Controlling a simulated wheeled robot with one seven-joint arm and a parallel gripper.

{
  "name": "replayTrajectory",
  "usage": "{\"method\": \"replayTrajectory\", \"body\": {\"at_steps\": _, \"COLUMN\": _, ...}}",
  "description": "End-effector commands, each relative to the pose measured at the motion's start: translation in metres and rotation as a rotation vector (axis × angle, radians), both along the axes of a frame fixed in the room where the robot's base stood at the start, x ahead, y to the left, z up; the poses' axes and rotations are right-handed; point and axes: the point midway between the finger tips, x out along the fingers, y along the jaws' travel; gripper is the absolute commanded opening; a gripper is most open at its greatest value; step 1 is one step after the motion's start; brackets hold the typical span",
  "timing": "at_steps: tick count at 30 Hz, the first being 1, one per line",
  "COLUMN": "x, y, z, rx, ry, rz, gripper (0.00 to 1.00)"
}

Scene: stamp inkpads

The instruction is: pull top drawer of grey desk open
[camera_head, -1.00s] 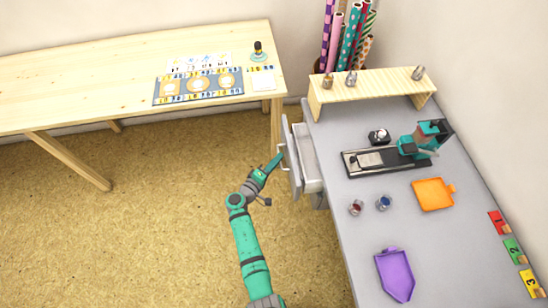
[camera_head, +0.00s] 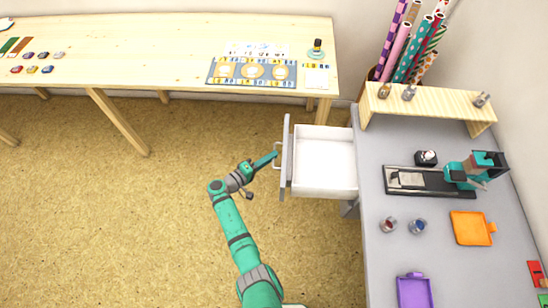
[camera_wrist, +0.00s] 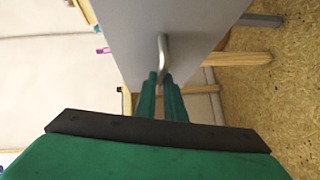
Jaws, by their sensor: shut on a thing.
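The grey desk (camera_head: 375,262) stands at the right in the head view. Its top drawer (camera_head: 325,165) is pulled far out to the left, and its white inside looks empty. The drawer front (camera_head: 287,158) is a grey panel with a metal handle on its outer face. My gripper (camera_head: 275,156) is at that handle, on the left side of the front. In the wrist view the green fingers (camera_wrist: 164,88) are shut on the silver handle (camera_wrist: 163,52), with the grey drawer front (camera_wrist: 200,28) close ahead.
On the desk are a stamping machine (camera_head: 425,182), an orange tray (camera_head: 472,229), a purple tray (camera_head: 413,292), two small ink jars (camera_head: 417,226) and a wooden shelf (camera_head: 425,108). A wooden table (camera_head: 150,60) stands behind. The floor left of the drawer is clear.

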Motion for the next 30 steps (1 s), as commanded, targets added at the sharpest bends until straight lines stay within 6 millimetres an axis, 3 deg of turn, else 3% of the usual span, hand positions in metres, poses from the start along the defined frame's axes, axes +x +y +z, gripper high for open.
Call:
{"method": "replayTrajectory", "body": {"at_steps": 10, "x": 0.001, "y": 0.002, "z": 0.001, "rx": 0.001, "ry": -0.001, "rz": 0.002, "gripper": 0.0}}
{"method": "replayTrajectory", "body": {"at_steps": 13, "x": 0.001, "y": 0.002, "z": 0.001, "rx": 0.001, "ry": -0.001, "rz": 0.002, "gripper": 0.28}}
{"method": "replayTrajectory", "body": {"at_steps": 23, "x": 0.0, "y": 0.003, "z": 0.0, "rx": 0.0, "ry": -0.001, "rz": 0.003, "gripper": 0.28}}
{"method": "replayTrajectory", "body": {"at_steps": 30, "x": -0.019, "y": 0.025, "z": 0.004, "rx": 0.001, "ry": -0.001, "rz": 0.005, "gripper": 0.28}}
